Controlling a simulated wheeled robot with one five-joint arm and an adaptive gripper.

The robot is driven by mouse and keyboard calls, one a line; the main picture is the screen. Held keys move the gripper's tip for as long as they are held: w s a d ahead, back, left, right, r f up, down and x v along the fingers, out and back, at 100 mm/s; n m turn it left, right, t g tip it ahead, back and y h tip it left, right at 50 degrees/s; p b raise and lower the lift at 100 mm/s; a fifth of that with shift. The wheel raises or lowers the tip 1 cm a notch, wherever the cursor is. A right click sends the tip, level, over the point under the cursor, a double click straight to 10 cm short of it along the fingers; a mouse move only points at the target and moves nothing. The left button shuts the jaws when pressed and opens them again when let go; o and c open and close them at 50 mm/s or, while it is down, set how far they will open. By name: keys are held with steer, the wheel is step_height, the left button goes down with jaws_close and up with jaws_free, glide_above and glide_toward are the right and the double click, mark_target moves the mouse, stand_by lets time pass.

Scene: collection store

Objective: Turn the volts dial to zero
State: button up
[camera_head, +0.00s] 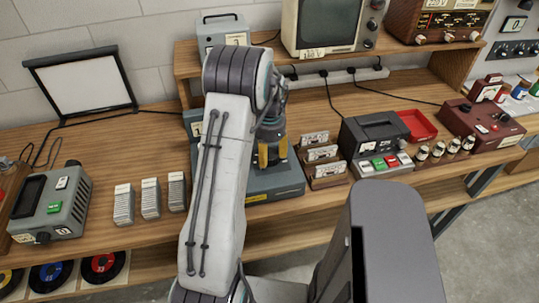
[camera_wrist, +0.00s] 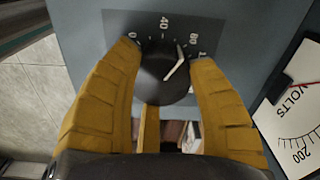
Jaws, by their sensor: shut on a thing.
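The volts dial (camera_wrist: 160,68) is a round black knob with a white pointer on a blue-grey panel. Its dark scale plate (camera_wrist: 148,22) shows 0 at the left, 40 at the top and 80 at the right. In the head view my gripper (camera_head: 273,155) is over the blue-grey instrument (camera_head: 278,184) on the bench; the dial is hidden there. A white meter face marked VOLTS (camera_wrist: 295,105) shows at the right of the wrist view.
Wooden card holders (camera_head: 328,170) stand close right of the instrument, with a black device (camera_head: 375,135) with coloured buttons beyond. Grey card stacks (camera_head: 150,198) and a grey-green device (camera_head: 55,205) stand to the left. A shelf (camera_head: 340,63) with a monitor is behind.

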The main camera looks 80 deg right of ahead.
mark_target(270, 153)
steer(key=n, duration=0.2)
steer(key=n+b, duration=0.1)
steer(key=shift+f+n, duration=0.2)
steer(key=shift+n, duration=0.2)
steer(key=n+b, duration=0.1)
steer(key=n, duration=0.2)
steer(key=n+b, duration=0.1)
steer(key=n, duration=0.6)
steer(key=shift+a, duration=0.1)
steer(key=o, duration=1.3)
steer(key=shift+r, duration=0.15)
steer(key=shift+c, duration=0.2)
steer(key=shift+r, duration=0.15)
step_height(270, 153, up, 12)
steer(key=shift+f, duration=0.2)
stand_by(0.3)
